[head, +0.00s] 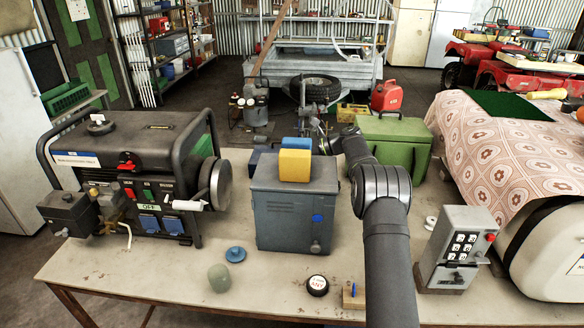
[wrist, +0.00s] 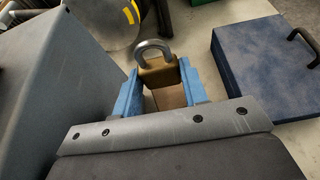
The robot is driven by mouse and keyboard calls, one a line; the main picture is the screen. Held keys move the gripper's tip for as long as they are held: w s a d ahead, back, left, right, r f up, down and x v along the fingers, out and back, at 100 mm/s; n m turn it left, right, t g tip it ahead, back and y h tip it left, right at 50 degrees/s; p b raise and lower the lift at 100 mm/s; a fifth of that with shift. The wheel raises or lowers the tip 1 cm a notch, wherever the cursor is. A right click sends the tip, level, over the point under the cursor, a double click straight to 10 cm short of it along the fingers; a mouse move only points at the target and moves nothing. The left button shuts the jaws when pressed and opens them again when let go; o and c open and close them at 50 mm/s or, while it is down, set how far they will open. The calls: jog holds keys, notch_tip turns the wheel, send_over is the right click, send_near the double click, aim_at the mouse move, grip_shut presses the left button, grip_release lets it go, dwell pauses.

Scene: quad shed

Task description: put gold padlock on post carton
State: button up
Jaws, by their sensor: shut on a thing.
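The gold padlock (wrist: 159,70) with its silver shackle is between the blue fingers of my gripper (wrist: 158,88) in the wrist view. The gripper is shut on it, with the shackle at the far side. A brown surface shows between the fingers below the padlock; I cannot tell whether it is the padlock's body or something beneath. In the head view my arm reaches behind the grey metal box (head: 292,215), and the gripper and padlock are hidden. I cannot make out a post carton in either view.
A grey wall-sided box (wrist: 60,80) stands close left of the gripper in the wrist view, and a blue case (wrist: 262,65) with a black handle lies right. In the head view, a generator (head: 130,160) stands left and a green box (head: 395,140) behind.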

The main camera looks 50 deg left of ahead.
jog(key=shift+f, duration=1.7)
jog(key=shift+f, duration=0.2)
jog(key=o, duration=1.1)
jog(key=shift+r, duration=0.15)
jog(key=shift+w+d+r, duration=0.15)
jog(key=v, duration=1.1)
jog(key=shift+w+d, duration=0.25)
